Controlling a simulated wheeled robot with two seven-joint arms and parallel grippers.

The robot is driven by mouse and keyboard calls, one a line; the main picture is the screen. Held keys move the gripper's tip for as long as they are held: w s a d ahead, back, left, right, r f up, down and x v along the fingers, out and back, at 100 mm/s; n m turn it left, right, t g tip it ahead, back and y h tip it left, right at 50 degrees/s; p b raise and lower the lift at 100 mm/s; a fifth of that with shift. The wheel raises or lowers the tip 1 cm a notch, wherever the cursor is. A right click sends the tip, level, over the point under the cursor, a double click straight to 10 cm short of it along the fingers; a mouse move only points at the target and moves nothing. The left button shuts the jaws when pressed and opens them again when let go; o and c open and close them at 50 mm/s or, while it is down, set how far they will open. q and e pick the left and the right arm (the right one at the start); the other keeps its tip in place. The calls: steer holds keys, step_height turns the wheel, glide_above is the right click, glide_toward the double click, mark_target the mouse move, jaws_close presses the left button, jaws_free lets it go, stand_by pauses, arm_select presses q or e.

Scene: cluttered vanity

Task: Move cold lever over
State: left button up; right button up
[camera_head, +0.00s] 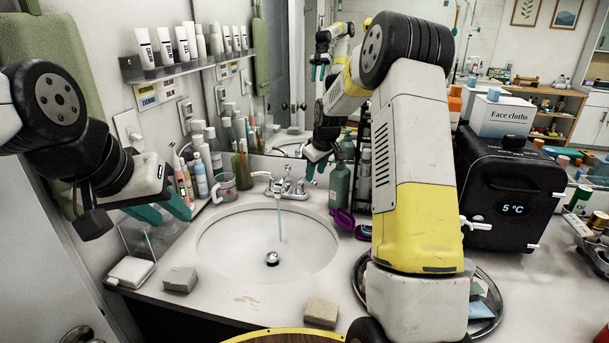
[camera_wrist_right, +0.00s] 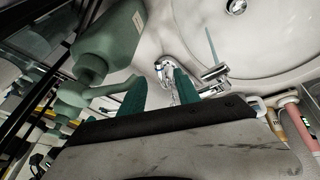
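The chrome faucet (camera_head: 284,188) stands behind the white sink basin (camera_head: 265,240), with water running from its spout. One lever (camera_head: 262,174) points left. The right lever is largely hidden by my right gripper in the head view. My right gripper (camera_head: 311,168) is at the faucet's right side, pointing down. In the right wrist view its two teal fingers (camera_wrist_right: 160,88) are apart, with a chrome lever (camera_wrist_right: 164,68) just ahead of the gap; contact cannot be told. I see no hot or cold marking.
A green bottle (camera_head: 340,186) stands close to the right gripper and also shows in the right wrist view (camera_wrist_right: 108,38). Bottles and a cup (camera_head: 224,187) stand left of the faucet. A black cooler (camera_head: 508,190) stands right.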

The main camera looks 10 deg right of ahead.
steer(key=v, duration=0.3)
steer(key=shift+s+r, duration=0.15)
steer(key=shift+r, duration=0.2)
steer(key=shift+c, duration=0.5)
